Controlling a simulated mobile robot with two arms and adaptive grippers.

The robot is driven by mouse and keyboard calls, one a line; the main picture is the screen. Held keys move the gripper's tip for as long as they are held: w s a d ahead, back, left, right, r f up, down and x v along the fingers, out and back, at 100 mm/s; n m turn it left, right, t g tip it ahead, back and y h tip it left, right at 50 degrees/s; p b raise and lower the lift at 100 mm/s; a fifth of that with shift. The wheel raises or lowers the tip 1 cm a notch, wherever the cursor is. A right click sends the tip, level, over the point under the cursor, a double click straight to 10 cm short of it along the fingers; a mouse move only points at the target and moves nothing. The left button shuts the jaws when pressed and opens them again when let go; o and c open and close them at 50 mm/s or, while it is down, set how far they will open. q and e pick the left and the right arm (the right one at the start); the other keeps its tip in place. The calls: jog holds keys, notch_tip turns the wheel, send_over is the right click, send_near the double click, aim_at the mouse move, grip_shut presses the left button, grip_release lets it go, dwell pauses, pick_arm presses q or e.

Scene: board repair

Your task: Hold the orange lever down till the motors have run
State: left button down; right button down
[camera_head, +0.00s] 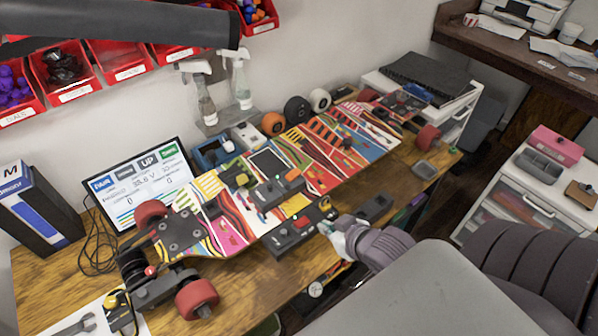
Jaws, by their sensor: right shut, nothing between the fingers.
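A skateboard deck with colourful stripes (222,232) lies upside down across the wooden table, with red wheels at its left end. A small orange part (293,174), which may be the orange lever, sits on a dark box on the deck. A black control box (284,238) with a red button (301,221) lies at the deck's front edge. My right gripper (328,227) is shut and empty at the right end of this box. I cannot tell whether it touches the box or presses anything. My left gripper is not in view.
A monitor (142,182) showing "UP" and a voltage stands behind the deck's left end. Loose wheels (297,109) and spray bottles (203,96) are at the back. Red bins (122,62) hang on the wall. A wrench (76,325) lies front left.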

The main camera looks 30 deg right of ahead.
jog(key=w+d+r+t, duration=0.2)
jog(key=r, duration=0.3)
jog(key=w+d+r+t+y, duration=0.1)
jog(key=w+d+r+t, duration=0.1)
jog(key=r, duration=0.3)
jog(key=shift+w+r+t+y, duration=0.35)
jog(key=shift+w+t, duration=0.1)
jog(key=shift+t, duration=0.25)
jog(key=shift+a, duration=0.1)
jog(key=p, duration=0.2)
send_over(302, 180)
jog(key=shift+s+f, duration=0.15)
jog(key=shift+f, duration=0.35)
jog(key=shift+s+f, duration=0.15)
jog(key=shift+f, duration=0.35)
jog(key=f, duration=0.3)
jog(key=shift+w+f, duration=0.2)
jog(key=shift+w, duration=0.2)
jog(key=shift+f, duration=0.6)
